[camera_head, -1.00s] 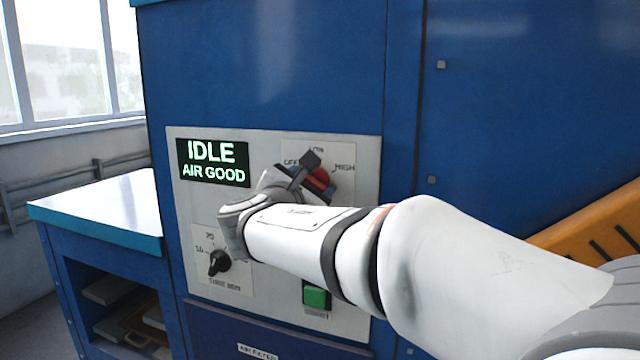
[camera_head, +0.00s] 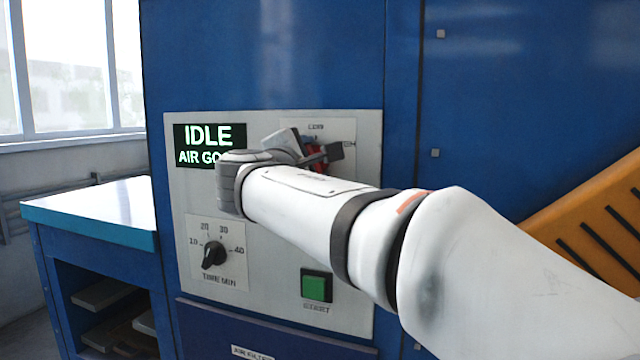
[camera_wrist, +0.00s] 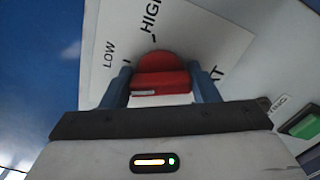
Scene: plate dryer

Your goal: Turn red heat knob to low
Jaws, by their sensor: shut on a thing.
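The red heat knob (camera_head: 316,161) is on the upper right of the grey control panel, mostly hidden by my gripper in the head view. In the wrist view the red knob (camera_wrist: 160,80) sits between the two blue fingers of my gripper (camera_wrist: 160,72), which is shut on it. The LOW label (camera_wrist: 109,53) and HIGH label (camera_wrist: 151,16) show above the knob, each with a tick mark. Where the knob's pointer stands I cannot tell. In the head view my gripper (camera_head: 318,154) is tilted against the panel.
Below are a black time dial (camera_head: 214,254) and a green start button (camera_head: 316,287). The display (camera_head: 208,147) reads IDLE, partly covered by my wrist. A side table (camera_head: 95,213) stands left, and an orange slotted part (camera_head: 590,240) is at right.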

